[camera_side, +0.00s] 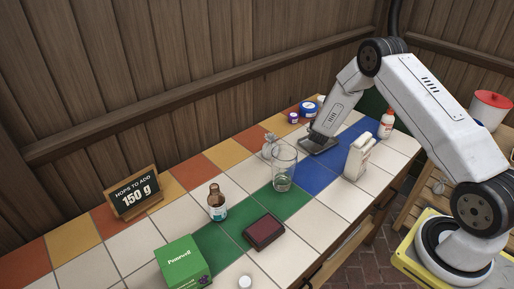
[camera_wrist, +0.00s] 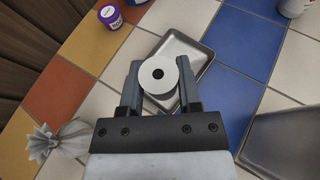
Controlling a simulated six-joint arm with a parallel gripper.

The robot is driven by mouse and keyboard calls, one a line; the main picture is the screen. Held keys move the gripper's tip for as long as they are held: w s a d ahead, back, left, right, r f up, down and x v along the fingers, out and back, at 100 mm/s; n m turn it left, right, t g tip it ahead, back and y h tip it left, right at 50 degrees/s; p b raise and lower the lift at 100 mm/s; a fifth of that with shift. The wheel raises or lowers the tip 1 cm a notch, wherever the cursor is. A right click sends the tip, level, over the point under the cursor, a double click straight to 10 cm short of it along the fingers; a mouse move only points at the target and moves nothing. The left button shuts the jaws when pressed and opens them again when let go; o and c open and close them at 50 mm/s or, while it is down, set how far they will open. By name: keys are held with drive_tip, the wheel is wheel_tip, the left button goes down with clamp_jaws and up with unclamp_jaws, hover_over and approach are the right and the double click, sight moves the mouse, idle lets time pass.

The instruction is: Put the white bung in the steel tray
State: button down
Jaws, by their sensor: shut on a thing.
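The white bung (camera_wrist: 158,75), round with a dark hole in its middle, is held between the two fingers of my gripper (camera_wrist: 158,84) in the wrist view. The steel tray (camera_wrist: 202,52) is a shallow grey rectangle on the tiles. In the wrist view the bung overlaps its left part, and my gripper covers its near end. The height of the bung above the tray is hard to tell. In the side view my gripper (camera_side: 314,129) is low over the far part of the table; the bung cannot be made out there.
A purple tub (camera_wrist: 110,16) stands beyond. A glass (camera_side: 284,168), a white carton (camera_side: 357,160) and a brown bottle (camera_side: 217,203) stand on the tiles.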

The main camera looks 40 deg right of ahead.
hover_over(315, 153)
drive_tip(key=shift+f, duration=2.35)
drive_tip(key=shift+f, duration=2.1)
drive_tip(key=shift+f, duration=0.55)
drive_tip(key=shift+c, duration=1.4)
unclamp_jaws()
drive_tip(key=shift+r, duration=0.1)
drive_tip(key=shift+a+r, duration=0.1)
drive_tip(key=shift+r, duration=0.45)
drive_tip(key=shift+v, duration=5.9)
